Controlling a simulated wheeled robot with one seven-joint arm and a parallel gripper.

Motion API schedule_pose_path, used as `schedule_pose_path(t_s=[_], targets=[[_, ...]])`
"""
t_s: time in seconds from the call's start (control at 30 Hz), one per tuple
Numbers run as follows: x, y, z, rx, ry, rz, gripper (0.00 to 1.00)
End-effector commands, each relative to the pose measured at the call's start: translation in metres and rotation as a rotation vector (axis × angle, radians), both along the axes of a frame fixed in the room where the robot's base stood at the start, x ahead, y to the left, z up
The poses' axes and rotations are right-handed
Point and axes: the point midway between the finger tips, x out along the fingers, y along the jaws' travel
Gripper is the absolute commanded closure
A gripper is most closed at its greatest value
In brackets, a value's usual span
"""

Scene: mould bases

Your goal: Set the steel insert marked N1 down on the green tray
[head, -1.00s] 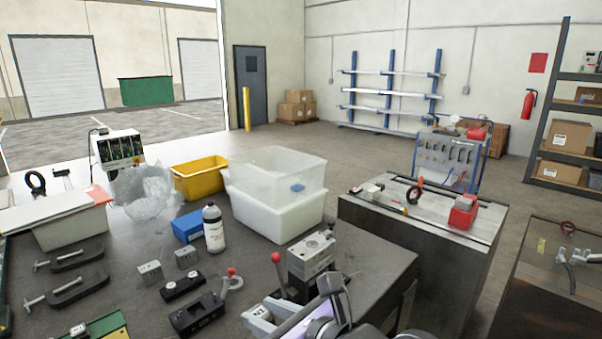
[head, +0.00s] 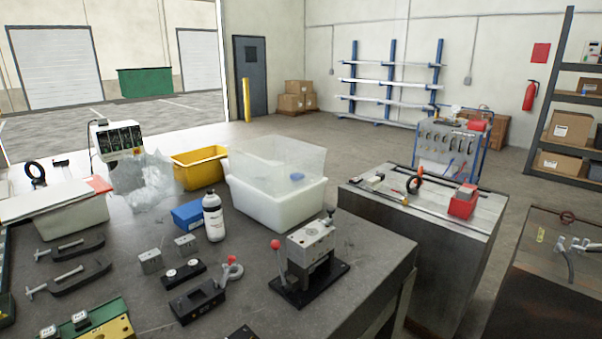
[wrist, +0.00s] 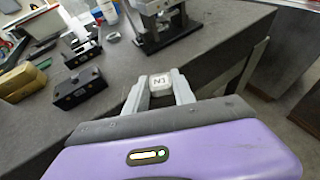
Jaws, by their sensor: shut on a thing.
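The steel insert marked N1 (wrist: 160,82) is a small pale block between the two fingertips of my gripper (wrist: 159,86) in the wrist view. My gripper is not in the head view now.
A press-like fixture with a red knob (head: 311,245) stands near the bench's right edge. Black fixtures (head: 197,300), two small steel blocks (head: 150,261), a white bottle (head: 213,217) and clamps (head: 68,275) occupy the bench. Bare bench lies at front centre.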

Motion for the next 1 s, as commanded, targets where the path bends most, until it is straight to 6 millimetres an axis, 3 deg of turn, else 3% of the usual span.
schedule_pose_path(t_s=[0.03,0.2,0.4,0.5,0.73,1.0], targets=[[-0.009,-0.016,-0.021,0.003,0.006,-0.041,1.0],[-0.043,-0.053,-0.079,0.004,0.008,-0.155,1.0],[-0.088,-0.078,-0.139,0.001,0.006,-0.25,1.0],[-0.105,-0.086,-0.158,0.001,0.002,-0.281,1.0],[-0.119,-0.102,-0.171,-0.001,-0.002,-0.334,1.0],[-0.119,-0.102,-0.171,0.002,0.0,-0.333,1.0]])
